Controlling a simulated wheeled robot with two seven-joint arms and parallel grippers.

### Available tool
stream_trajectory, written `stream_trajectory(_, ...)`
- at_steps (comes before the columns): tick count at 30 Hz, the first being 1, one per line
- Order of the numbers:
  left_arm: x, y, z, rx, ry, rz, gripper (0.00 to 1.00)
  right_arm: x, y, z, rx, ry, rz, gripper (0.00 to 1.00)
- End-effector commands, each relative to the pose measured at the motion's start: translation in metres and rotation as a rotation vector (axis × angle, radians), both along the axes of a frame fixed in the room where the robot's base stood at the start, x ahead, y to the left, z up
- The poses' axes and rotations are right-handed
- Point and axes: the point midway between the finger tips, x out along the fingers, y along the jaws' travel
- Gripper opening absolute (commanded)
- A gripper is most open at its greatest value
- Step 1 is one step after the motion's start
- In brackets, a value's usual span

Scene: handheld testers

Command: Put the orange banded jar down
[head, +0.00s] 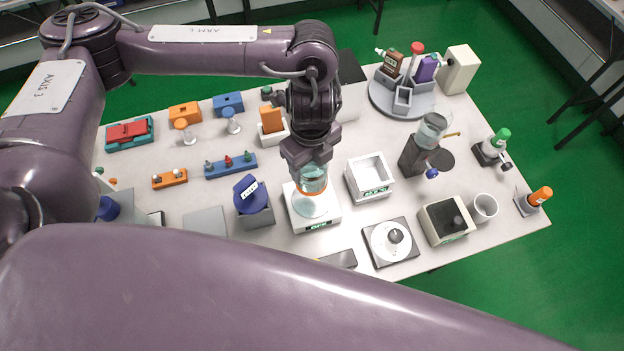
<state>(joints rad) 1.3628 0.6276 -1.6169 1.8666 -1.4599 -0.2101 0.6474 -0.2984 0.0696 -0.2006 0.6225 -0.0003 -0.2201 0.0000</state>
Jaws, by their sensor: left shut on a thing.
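The orange banded jar (313,185) is clear glass with an orange band. My left gripper (311,166) points down and is shut on the jar from above. The jar is upright over the pan of a white scale-like device (320,222) with a green display. I cannot tell whether the jar's base touches the round pan. The gripper hides the jar's top. My right gripper is not in view.
A blue tester (252,200) stands left of the scale, and an open white box (370,178) stands right of it. A dial device (391,242) lies front right. Several bottles and testers crowd the right side. Bare table shows between the objects.

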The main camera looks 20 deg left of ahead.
Motion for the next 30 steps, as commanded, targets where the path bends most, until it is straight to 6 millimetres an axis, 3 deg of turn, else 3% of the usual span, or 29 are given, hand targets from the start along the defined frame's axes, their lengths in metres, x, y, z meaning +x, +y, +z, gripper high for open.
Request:
stream_trajectory(3,-0.001,-0.001,-0.026,-0.002,0.004,0.003,0.21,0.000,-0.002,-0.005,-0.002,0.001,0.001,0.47)
stream_trajectory(11,0.000,-0.001,-0.048,-0.003,-0.001,0.000,0.21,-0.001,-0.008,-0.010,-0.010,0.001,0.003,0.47)
stream_trajectory(18,0.000,-0.001,-0.079,-0.002,0.000,0.002,0.21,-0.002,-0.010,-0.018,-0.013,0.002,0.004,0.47)
stream_trajectory(30,0.001,-0.001,-0.083,-0.002,-0.003,0.000,0.21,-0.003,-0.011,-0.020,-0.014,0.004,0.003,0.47)
